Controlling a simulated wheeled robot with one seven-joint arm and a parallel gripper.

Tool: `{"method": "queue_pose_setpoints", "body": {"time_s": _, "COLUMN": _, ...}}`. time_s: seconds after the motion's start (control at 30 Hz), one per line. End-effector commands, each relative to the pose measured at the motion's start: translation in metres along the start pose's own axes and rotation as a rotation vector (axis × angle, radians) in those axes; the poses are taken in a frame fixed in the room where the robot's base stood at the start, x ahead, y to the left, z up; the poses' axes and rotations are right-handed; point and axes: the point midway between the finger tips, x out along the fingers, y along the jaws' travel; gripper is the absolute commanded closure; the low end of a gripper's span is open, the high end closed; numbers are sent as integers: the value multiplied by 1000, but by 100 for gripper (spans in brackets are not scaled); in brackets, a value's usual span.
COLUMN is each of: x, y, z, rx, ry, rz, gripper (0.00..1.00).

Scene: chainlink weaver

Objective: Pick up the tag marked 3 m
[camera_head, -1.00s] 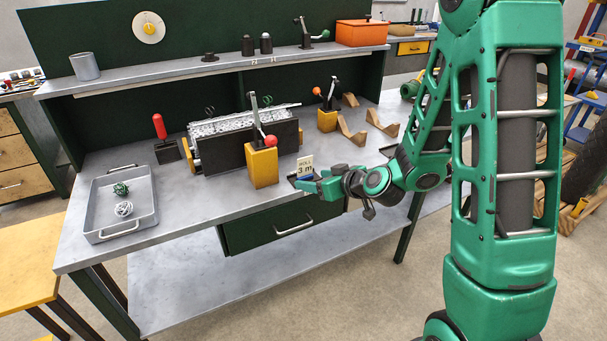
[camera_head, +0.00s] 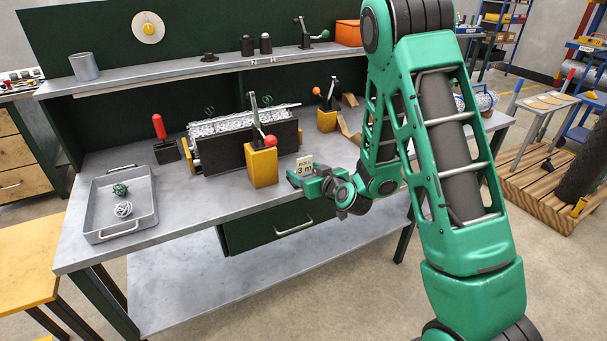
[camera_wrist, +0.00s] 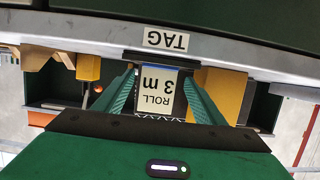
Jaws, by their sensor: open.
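The tag marked "ROLL 3 m" (camera_head: 305,166) is a small cream card with black print. It stands upright near the front edge of the workbench, right of the yellow block with the red-knobbed lever. In the wrist view the tag (camera_wrist: 158,91) appears upside down between my two green fingers. My gripper (camera_head: 300,177) is open at the tag, with a finger on either side of it. My gripper also shows in the wrist view (camera_wrist: 160,95). I cannot tell whether the fingers touch the tag. A label reading "TAG" (camera_wrist: 166,39) is on the bench edge beside it.
The yellow block (camera_head: 262,166) with its lever stands close left of my gripper. Behind it is the dark machine with a wire mesh top (camera_head: 240,122). A grey tray (camera_head: 101,213) with two wire balls lies at the left. The bench front between tray and block is clear.

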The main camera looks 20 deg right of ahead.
Motion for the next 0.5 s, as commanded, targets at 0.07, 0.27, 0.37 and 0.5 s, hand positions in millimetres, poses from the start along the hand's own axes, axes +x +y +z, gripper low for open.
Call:
{"method": "queue_pose_setpoints", "body": {"time_s": 0.07, "x": 3, "y": 0, "z": 0, "rx": -1, "ry": 0, "rz": 0, "gripper": 36}}
{"method": "queue_pose_setpoints", "body": {"time_s": 0.27, "x": 23, "y": 0, "z": 1, "rx": -3, "ry": 2, "rz": -2, "gripper": 36}}
{"method": "queue_pose_setpoints", "body": {"time_s": 0.37, "x": 37, "y": 1, "z": 2, "rx": -4, "ry": 2, "rz": -1, "gripper": 36}}
{"method": "queue_pose_setpoints", "body": {"time_s": 0.5, "x": 51, "y": 2, "z": 2, "rx": -2, "ry": 0, "rz": -1, "gripper": 36}}
